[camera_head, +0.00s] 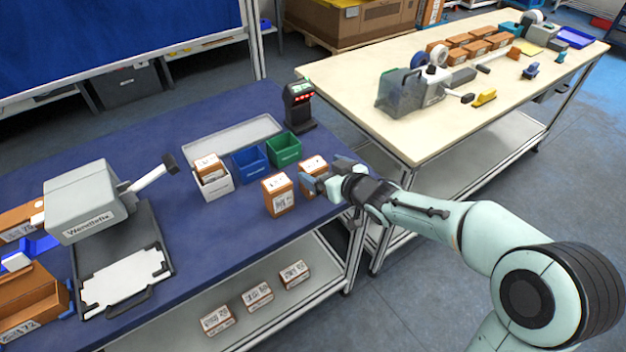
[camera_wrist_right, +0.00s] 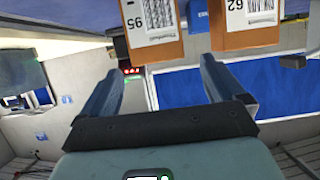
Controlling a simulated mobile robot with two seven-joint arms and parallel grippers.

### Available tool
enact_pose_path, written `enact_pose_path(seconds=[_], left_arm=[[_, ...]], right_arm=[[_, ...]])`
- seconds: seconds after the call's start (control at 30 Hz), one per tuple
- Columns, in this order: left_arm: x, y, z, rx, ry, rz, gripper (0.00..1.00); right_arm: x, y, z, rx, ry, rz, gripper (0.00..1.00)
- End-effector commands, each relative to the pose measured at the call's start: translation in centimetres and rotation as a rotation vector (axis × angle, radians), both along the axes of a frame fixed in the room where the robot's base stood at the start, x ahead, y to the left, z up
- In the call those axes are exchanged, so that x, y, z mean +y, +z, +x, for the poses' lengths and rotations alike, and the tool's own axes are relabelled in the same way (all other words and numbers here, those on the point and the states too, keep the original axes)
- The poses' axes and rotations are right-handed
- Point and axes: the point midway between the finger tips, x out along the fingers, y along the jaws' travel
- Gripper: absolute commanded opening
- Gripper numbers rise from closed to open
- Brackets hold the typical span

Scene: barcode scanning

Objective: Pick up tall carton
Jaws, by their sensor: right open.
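Two orange-brown cartons with white labels stand on the blue table in the head view. One carton (camera_head: 278,196) stands to the left of my right gripper (camera_head: 329,176). The other carton (camera_head: 311,164) is right at the gripper's fingers, which partly hide it. I cannot tell for certain which is the tall carton. In the right wrist view, a carton marked 95 (camera_wrist_right: 152,28) lies ahead between the open fingers, and a carton marked 62 (camera_wrist_right: 247,22) is to its right. The right gripper is open and empty. My left gripper does not show.
White (camera_head: 214,187), blue (camera_head: 249,165) and green (camera_head: 284,149) bins stand behind the cartons; the white one holds a carton. A black scanner (camera_head: 299,105) with red lights stands behind the gripper. A grey device (camera_head: 85,203) stands at the left.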

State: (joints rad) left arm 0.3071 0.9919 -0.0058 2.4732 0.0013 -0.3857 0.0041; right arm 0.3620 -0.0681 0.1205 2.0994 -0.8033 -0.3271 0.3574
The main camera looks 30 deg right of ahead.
Motion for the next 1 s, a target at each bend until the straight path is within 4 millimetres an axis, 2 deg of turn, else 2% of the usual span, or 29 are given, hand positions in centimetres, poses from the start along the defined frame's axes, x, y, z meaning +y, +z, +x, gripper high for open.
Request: enact_pose_path(seconds=[0.4, 0.67, 0.87, 0.9, 1.0], left_arm=[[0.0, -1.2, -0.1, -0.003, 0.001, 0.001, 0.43], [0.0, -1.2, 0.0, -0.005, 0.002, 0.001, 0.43], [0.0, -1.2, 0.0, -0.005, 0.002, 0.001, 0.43], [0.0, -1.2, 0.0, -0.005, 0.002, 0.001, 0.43], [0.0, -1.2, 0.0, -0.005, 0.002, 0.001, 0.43]], right_arm=[[0.2, -2.1, 4.6, 0.001, 0.0, 0.001, 0.96], [0.2, -2.1, 4.8, 0.001, -0.001, 0.0, 0.96], [0.2, -2.1, 4.8, 0.001, -0.001, 0.0, 0.34], [0.2, -2.1, 4.8, 0.001, -0.001, 0.0, 0.3], [0.2, -2.0, 4.8, -0.002, -0.001, 0.0, 0.3]])
